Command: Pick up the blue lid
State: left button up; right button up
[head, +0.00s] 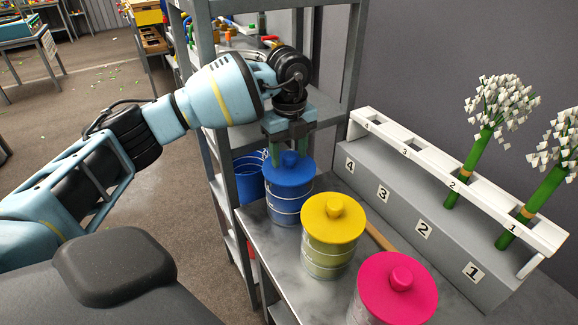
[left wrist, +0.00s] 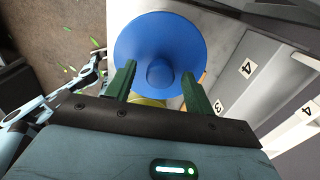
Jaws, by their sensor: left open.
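The blue lid (head: 288,176) is a round disc with a knob in its middle. It sits on a metal can (head: 290,209) at the back of the grey table. My left gripper (head: 289,155) is open and points down at the lid, with its green fingers on either side of the knob. In the left wrist view the blue lid (left wrist: 160,50) shows below the gripper (left wrist: 160,80), its knob between the two fingers. I cannot tell whether the fingers touch the lid. My right gripper is not in view.
A can with a yellow lid (head: 333,217) and one with a pink lid (head: 397,287) stand nearer on the table. A grey shelf frame (head: 352,60) stands behind, near a blue bucket (head: 248,180).

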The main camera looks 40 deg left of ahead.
pick_arm(q)
jog(key=shift+f, duration=0.65)
jog(key=c, duration=1)
jog(key=shift+r, duration=0.2)
jog(key=shift+c, duration=0.2)
jog(key=shift+r, duration=0.25)
notch_tip(320, 180, up, 3)
jog(key=shift+s+f, duration=0.1)
jog(key=s+r, duration=0.1)
jog(key=s, duration=1.4)
jog(key=shift+s+a+r+b, duration=0.15)
jog(key=shift+s+a+b, duration=0.2)
jog(key=shift+a+b, duration=0.1)
